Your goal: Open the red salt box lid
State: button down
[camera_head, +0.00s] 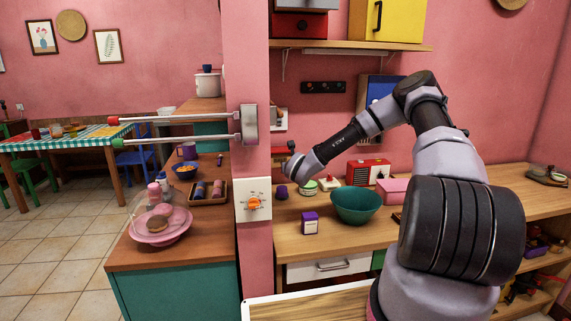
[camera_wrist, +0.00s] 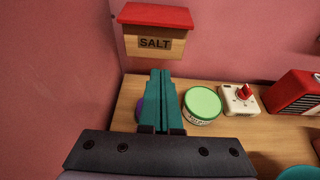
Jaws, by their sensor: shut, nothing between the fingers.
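The salt box shows in the wrist view as a light wooden box (camera_wrist: 138,46) on the pink wall, with a dark label reading SALT. Its red lid (camera_wrist: 156,15) lies flat on top and is closed. My gripper (camera_wrist: 160,74) is shut and empty, its teal fingers together. The fingertips appear just below the box's front in that view; I cannot tell whether they touch it. In the head view my gripper (camera_head: 289,148) is beside the pink pillar, and the salt box is mostly hidden there.
Below are a green-lidded round tin (camera_wrist: 202,103), a white device with a red knob (camera_wrist: 240,98) and a red radio (camera_wrist: 294,94). A teal bowl (camera_head: 357,203) and a purple box (camera_head: 310,224) stand on the wooden counter (camera_head: 420,222). The pink pillar (camera_head: 247,75) is close on the left.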

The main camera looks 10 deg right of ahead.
aim_at(283, 155)
jog(key=w, duration=0.7)
jog(key=shift+w+r, duration=0.2)
jog(key=shift+w, duration=0.1)
jog(key=shift+r, duration=0.45)
jog(key=shift+r, duration=0.1)
jog(key=shift+r+g, duration=0.2)
jog(key=shift+g, duration=0.2)
